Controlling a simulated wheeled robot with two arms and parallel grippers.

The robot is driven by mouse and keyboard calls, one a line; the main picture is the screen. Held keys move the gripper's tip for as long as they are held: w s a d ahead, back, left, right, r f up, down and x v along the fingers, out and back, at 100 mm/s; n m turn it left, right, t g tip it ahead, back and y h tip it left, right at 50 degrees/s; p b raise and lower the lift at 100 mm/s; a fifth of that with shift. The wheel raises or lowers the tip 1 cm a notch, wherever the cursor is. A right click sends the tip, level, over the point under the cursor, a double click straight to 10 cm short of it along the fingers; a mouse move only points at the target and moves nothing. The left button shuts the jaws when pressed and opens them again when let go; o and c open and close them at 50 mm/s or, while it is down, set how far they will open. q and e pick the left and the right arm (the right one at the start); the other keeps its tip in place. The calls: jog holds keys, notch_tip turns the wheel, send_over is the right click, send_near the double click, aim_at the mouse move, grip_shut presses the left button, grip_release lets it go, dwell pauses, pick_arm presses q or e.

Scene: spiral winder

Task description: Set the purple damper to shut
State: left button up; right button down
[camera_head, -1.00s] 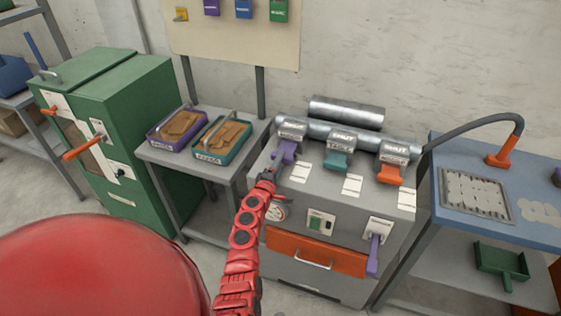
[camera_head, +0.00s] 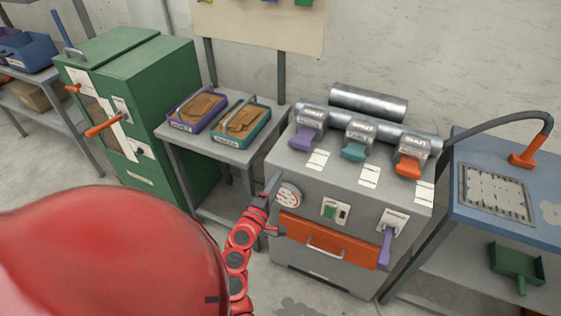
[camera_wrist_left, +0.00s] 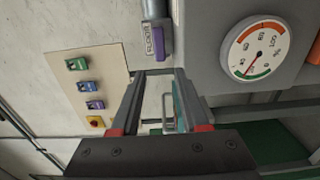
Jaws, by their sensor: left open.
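The purple damper handle (camera_head: 302,140) sits at the left end of a row of three on the grey machine's (camera_head: 300,172) top, below a pipe. It also shows at the top of the left wrist view (camera_wrist_left: 156,42), beside a label. Its handle hangs forward and down like the teal and orange ones. My left gripper (camera_head: 274,184) is open and empty, below and left of the purple handle, apart from it and beside the round gauge (camera_head: 289,196). In the left wrist view its fingers (camera_wrist_left: 157,82) are spread. My right gripper is not in view.
A teal handle (camera_head: 354,151) and an orange handle (camera_head: 408,166) stand to the right. A side table holds a purple tray (camera_head: 178,124) and a teal tray (camera_head: 232,143).

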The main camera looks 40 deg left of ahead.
pick_arm(q)
jog(key=shift+c, duration=0.2)
jog(key=shift+c, duration=1.1)
jog(key=shift+r+n+p, duration=0.1)
jog(key=shift+n+p, duration=0.2)
jog(key=shift+n, duration=0.3)
jog(key=shift+c, duration=1.2)
jog(key=shift+w+d+r+n+p, duration=0.1)
jog(key=shift+n+p, duration=0.1)
jog(key=shift+n, duration=0.4)
jog(key=shift+d+r+n+p, duration=0.1)
jog(key=shift+n+p, duration=0.05)
jog(key=shift+n, duration=0.45)
grip_shut()
jog(key=n+p, duration=0.2)
jog(key=n, duration=1.2)
send_near(298, 146)
jog(key=x, duration=0.5)
jog(key=shift+w+a+f, duration=0.1)
jog(key=shift+w+a, duration=0.05)
jog(key=shift+w, duration=0.05)
jog(key=shift+w+a+b, duration=0.15)
jog(key=shift+w+b, duration=0.2)
jog(key=shift+w, duration=0.35)
